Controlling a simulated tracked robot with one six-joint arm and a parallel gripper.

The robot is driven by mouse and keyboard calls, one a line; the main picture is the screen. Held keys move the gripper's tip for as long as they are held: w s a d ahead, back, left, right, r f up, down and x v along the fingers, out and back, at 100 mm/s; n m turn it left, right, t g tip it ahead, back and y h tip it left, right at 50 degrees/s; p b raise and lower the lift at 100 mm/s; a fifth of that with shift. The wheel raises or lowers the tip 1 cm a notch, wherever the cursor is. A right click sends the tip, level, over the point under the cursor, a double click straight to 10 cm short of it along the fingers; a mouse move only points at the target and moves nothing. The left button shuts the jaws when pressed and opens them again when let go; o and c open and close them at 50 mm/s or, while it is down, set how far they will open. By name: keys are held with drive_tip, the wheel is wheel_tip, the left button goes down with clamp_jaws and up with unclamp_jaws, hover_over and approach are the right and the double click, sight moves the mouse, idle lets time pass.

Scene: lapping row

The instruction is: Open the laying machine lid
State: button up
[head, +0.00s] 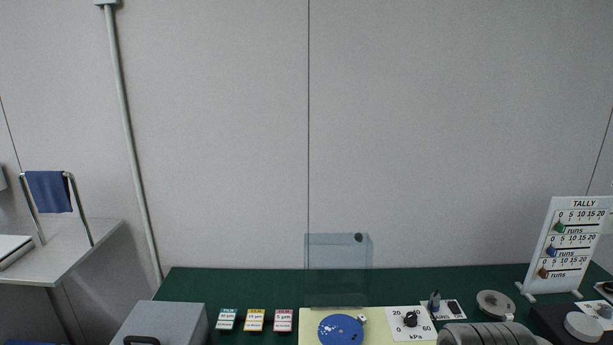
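A pale yellow machine base (308,328) with a blue round plate (341,330) on it sits at the bottom middle of the head view; I take it for the machine. A clear, bluish lid panel (338,262) with a dark knob (358,237) near its top right corner stands upright at the back of this base. The lid looks raised, clear of the blue plate. The front of the base is cut off by the picture edge. My gripper is not in view.
A green bench carries a grey box (165,318), several small labelled boxes (255,320), a kPa dial panel (411,322), a grey ribbed object (485,334), a round metal piece (495,304) and a tally board (569,245). A blue cloth (48,191) hangs on a rail at left.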

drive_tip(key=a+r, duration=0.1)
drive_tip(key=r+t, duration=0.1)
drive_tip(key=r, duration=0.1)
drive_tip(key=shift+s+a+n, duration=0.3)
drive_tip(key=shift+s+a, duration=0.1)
